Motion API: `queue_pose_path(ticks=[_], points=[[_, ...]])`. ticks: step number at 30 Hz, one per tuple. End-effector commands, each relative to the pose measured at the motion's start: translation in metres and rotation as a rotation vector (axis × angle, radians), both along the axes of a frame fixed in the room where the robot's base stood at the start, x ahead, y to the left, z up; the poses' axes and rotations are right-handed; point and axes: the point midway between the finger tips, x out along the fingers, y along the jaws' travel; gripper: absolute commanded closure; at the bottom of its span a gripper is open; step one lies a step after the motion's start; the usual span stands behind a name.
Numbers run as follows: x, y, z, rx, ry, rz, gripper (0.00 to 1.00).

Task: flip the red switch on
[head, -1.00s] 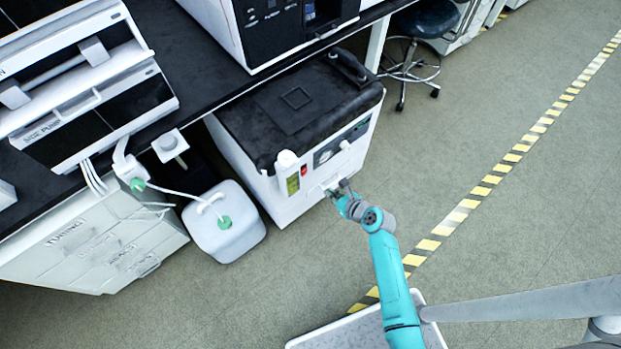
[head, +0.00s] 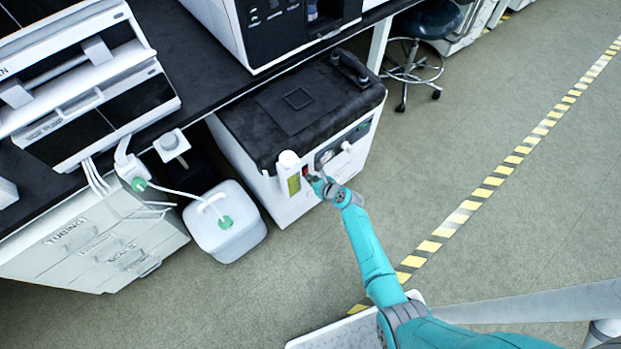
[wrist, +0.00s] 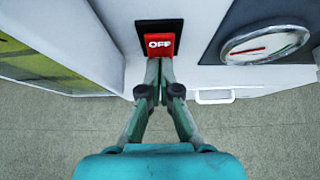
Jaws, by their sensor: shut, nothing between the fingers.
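The red switch (wrist: 159,44) sits in a black surround on the white front panel of a machine, and its visible face reads "OFF" in the wrist view. In the head view the red switch (head: 305,171) is a small red patch, partly hidden by my gripper. My gripper (wrist: 159,62) is shut and empty, with its fingertips together at the lower edge of the switch. I cannot tell whether they touch it. My gripper (head: 312,178) also shows against the machine's front in the head view.
The white machine with a black top (head: 290,105) stands beside the bench. A round gauge (wrist: 265,44) is right of the switch, and a yellow-green panel (wrist: 38,65) is left. A white jug (head: 225,225) stands on the floor at left.

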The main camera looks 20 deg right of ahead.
Motion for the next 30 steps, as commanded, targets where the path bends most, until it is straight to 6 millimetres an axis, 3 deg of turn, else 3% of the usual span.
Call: queue_pose_path(ticks=[20, 30], points=[[0.004, 0.001, -0.001, 0.0, -0.001, 0.0, 1.0], [0.005, 0.001, 0.012, -0.001, -0.003, 0.001, 1.0]])
